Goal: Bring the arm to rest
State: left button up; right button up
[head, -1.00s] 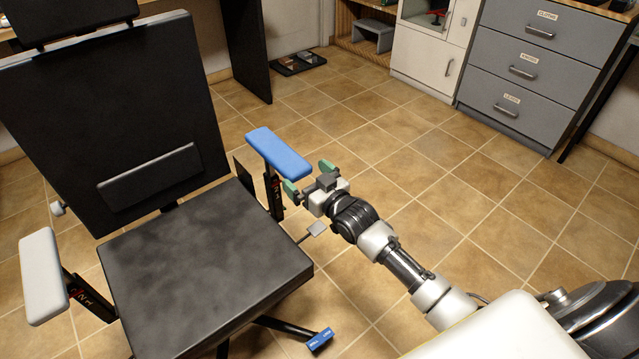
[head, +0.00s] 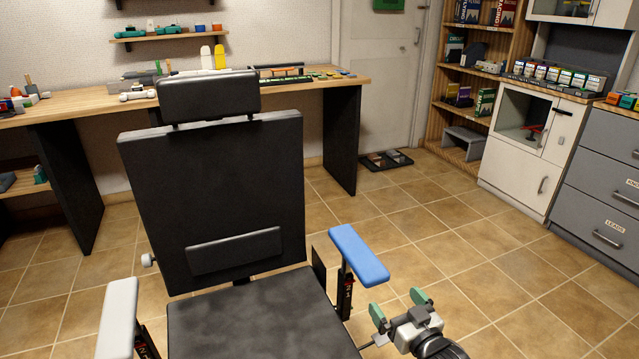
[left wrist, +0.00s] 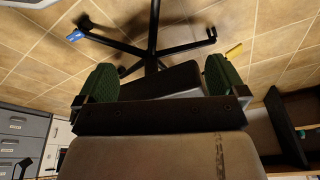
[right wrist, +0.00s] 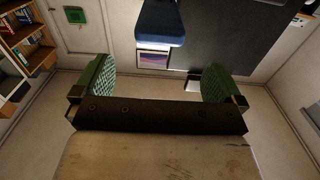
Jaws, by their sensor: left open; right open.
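My right gripper (head: 399,306) is open and empty, just right of and below the blue armrest (head: 358,255) of the black chair in the head view. In the right wrist view its two green fingers (right wrist: 157,82) stand wide apart, with the blue armrest (right wrist: 160,25) beyond them. My left gripper is outside the head view. In the left wrist view its green fingers (left wrist: 160,78) are apart with nothing held between them, and the chair's star base (left wrist: 152,50) lies beyond.
The black chair (head: 215,215) fills the left middle, with a white armrest (head: 118,318) on its left. A wooden workbench (head: 330,83) stands behind it. A white cabinet (head: 515,175) and grey drawers (head: 600,190) stand at right. Tiled floor (head: 450,230) between is clear.

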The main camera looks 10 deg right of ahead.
pick_arm(q)
jog(key=s+f+g+p, duration=0.1)
jog(key=s+f+p, duration=0.4)
jog(key=f+p, duration=0.45)
pick_arm(e)
jog(key=s+a+f+g+h+p, duration=0.1)
jog(key=s+a+f+g+h, duration=0.1)
jog(key=s+f+g, duration=0.95)
jog(key=s+a+f+g+h, duration=0.2)
jog(key=s+f+g, duration=0.2)
jog(key=s+f, duration=1.35)
pick_arm(q)
jog(key=s+a+g+p, duration=0.1)
jog(key=s+a+p, duration=0.2)
jog(key=s+p, duration=0.5)
jog(key=s, duration=0.6)
jog(key=shift+f+p, duration=0.35)
pick_arm(e)
jog(key=s+d, duration=0.3)
jog(key=s, duration=1.4)
jog(key=shift+s+r+g, duration=0.25)
jog(key=shift+r+g, duration=0.1)
jog(key=shift+g, duration=0.1)
